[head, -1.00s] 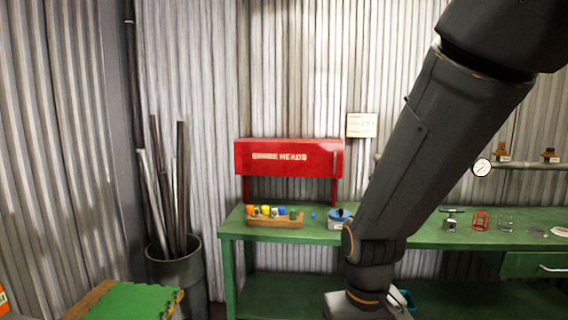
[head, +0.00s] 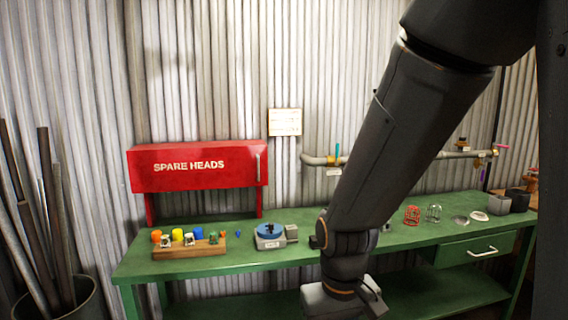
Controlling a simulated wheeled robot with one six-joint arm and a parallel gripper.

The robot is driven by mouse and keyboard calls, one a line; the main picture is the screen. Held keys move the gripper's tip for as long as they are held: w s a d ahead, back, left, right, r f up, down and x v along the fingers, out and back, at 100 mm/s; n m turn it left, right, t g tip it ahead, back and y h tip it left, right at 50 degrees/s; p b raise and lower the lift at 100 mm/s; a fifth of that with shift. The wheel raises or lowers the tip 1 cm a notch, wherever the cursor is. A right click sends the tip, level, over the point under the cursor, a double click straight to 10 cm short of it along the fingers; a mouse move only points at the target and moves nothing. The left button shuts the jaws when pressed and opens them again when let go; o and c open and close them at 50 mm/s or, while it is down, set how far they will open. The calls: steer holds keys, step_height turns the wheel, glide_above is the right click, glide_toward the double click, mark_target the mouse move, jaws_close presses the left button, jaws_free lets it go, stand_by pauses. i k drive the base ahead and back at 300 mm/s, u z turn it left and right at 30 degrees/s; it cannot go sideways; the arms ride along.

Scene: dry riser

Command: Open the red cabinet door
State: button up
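The red cabinet (head: 200,168) labelled "SPARE HEADS" stands on red legs at the back left of the green workbench. Its front door is shut, with a slim upright handle (head: 258,167) near its right edge. My gripper (head: 345,302) is at the bottom middle of the head view, in front of the bench and to the right of and below the cabinet. Its fingers are not clearly shown, so its opening cannot be told. Nothing stands between it and the cabinet door in this view except bench items.
The green workbench (head: 300,218) holds a wooden block with several coloured heads (head: 190,248), a blue-topped device (head: 270,236) and wire cages (head: 412,215). A drawer (head: 478,250) is at right. A bin of pipes (head: 60,290) stands left. A wall pipe (head: 400,158) runs behind my arm.

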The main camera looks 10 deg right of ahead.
mark_target(159, 167)
steer(key=i, duration=0.9)
steer(key=u, duration=0.25)
